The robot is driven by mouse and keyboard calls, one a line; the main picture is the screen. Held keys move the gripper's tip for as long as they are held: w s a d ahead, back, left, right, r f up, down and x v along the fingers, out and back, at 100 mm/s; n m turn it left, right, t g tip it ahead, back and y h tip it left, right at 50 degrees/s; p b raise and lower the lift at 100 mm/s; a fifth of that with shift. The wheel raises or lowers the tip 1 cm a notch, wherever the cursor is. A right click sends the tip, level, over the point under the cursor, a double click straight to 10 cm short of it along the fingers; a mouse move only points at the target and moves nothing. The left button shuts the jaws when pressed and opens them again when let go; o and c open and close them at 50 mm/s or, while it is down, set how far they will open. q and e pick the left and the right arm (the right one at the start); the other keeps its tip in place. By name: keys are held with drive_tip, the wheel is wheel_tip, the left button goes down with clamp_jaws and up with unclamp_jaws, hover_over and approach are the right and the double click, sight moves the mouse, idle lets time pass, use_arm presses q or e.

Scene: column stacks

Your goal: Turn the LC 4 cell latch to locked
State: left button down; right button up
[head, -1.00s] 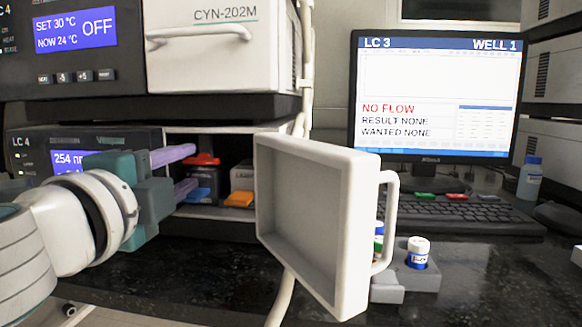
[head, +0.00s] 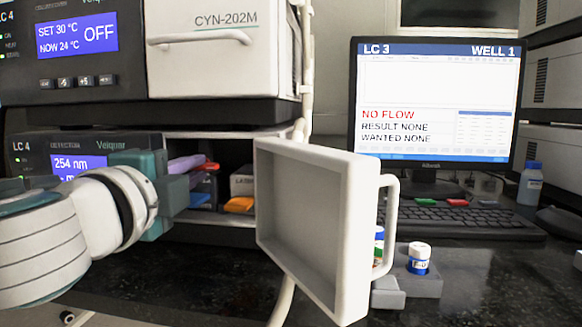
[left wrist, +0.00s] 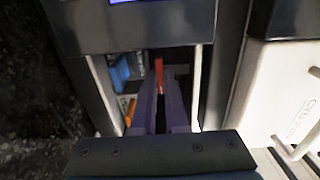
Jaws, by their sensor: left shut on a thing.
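The LC 4 detector (head: 60,145) is at the left in the head view, its front bay open. A red lever (head: 208,167), which looks like the cell latch, is in the bay; it also shows in the left wrist view (left wrist: 158,75). My left gripper (head: 190,166) reaches into the bay, its purple fingers shut on the red lever; in the wrist view the fingers (left wrist: 159,100) close around it. Part of the lever is hidden by the fingers, so its exact angle is hard to tell. My right gripper is out of view.
A blue piece (head: 199,199) and an orange piece (head: 239,204) sit low in the bay. The open white door (head: 310,220) with a handle stands just right of the bay. A vial (head: 419,258) stands in a grey holder beyond it. A monitor (head: 435,100) is behind.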

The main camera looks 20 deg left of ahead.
use_arm(q)
drive_tip(key=shift+f+n, duration=0.1)
drive_tip(key=shift+n, duration=0.2)
idle(0.4)
drive_tip(key=n, duration=0.3)
drive_tip(key=shift+n, duration=0.3)
drive_tip(key=n, duration=0.4)
drive_tip(key=shift+n, duration=0.3)
drive_tip(key=n+p, duration=0.2)
drive_tip(key=n, duration=0.2)
drive_tip(key=shift+n+p, duration=1.35)
drive_tip(key=shift+n, duration=1.15)
drive_tip(key=c, duration=0.9)
unclamp_jaws()
drive_tip(key=shift+c, duration=0.2)
